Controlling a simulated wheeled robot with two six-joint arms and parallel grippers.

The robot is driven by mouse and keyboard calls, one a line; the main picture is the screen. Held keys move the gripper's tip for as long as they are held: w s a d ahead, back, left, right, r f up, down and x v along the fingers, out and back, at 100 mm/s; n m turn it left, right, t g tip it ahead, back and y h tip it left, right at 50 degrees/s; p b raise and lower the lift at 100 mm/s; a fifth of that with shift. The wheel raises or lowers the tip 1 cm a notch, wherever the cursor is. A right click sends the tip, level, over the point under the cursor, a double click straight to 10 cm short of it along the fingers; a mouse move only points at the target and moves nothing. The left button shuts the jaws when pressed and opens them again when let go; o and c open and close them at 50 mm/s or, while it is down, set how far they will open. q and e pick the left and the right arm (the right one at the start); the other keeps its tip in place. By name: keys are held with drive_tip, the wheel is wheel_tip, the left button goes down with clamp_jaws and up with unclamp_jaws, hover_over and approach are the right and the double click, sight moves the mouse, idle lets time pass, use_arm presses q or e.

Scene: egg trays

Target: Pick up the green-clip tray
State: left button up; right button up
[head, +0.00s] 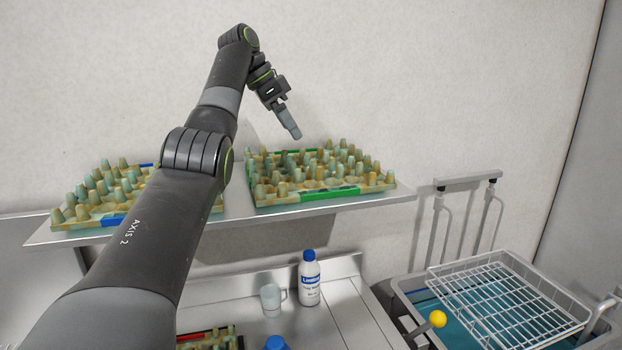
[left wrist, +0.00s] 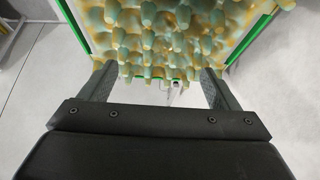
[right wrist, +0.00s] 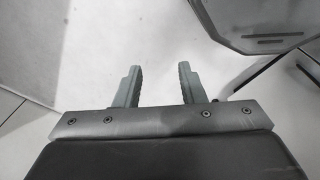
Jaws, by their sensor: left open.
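The green-clip tray (head: 330,195) lies on the right part of the wall shelf, with several pale green and tan knobs standing up from it. Green clips show at its front and back edges. My left gripper (head: 293,133) is above the back part of this tray, pointing down. In the left wrist view the gripper (left wrist: 158,82) has its fingers wide apart with nothing held, and the tray's knobs and green edge (left wrist: 248,42) show beyond them. My right gripper (right wrist: 157,85) shows only in the right wrist view, fingers apart and empty above a floor.
A blue-clip tray (head: 88,219) lies on the shelf (head: 240,219) at left, partly hidden by my left arm.

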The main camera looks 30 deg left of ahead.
use_arm(q)
approach(310, 172)
drive_tip(key=shift+w+d+f+p, duration=0.15)
drive_tip(key=shift+w+f+p, duration=0.1)
drive_tip(key=shift+w, duration=0.3)
drive_tip(key=shift+w+d+f+p, duration=0.1)
drive_tip(key=shift+w+d+f, duration=0.15)
drive_tip(key=shift+w, duration=0.3)
drive_tip(key=shift+d+f, duration=0.1)
drive_tip(key=shift+d, duration=0.2)
drive_tip(key=shift+d+f+p, duration=0.25)
drive_tip(key=shift+p, duration=0.15)
drive_tip(key=p+x, duration=0.2)
drive_tip(key=x, duration=0.2)
drive_tip(key=shift+w+f, duration=0.15)
drive_tip(key=shift+d, duration=0.1)
drive_tip(key=shift+c, duration=0.5)
drive_tip(key=c, duration=1.2)
use_arm(e)
drive_tip(key=r, duration=0.1)
drive_tip(key=w+r, duration=0.1)
drive_tip(key=r, duration=0.1)
drive_tip(key=shift+w+a+r, duration=0.2)
drive_tip(key=shift+w+r, duration=0.1)
drive_tip(key=shift+w, duration=0.05)
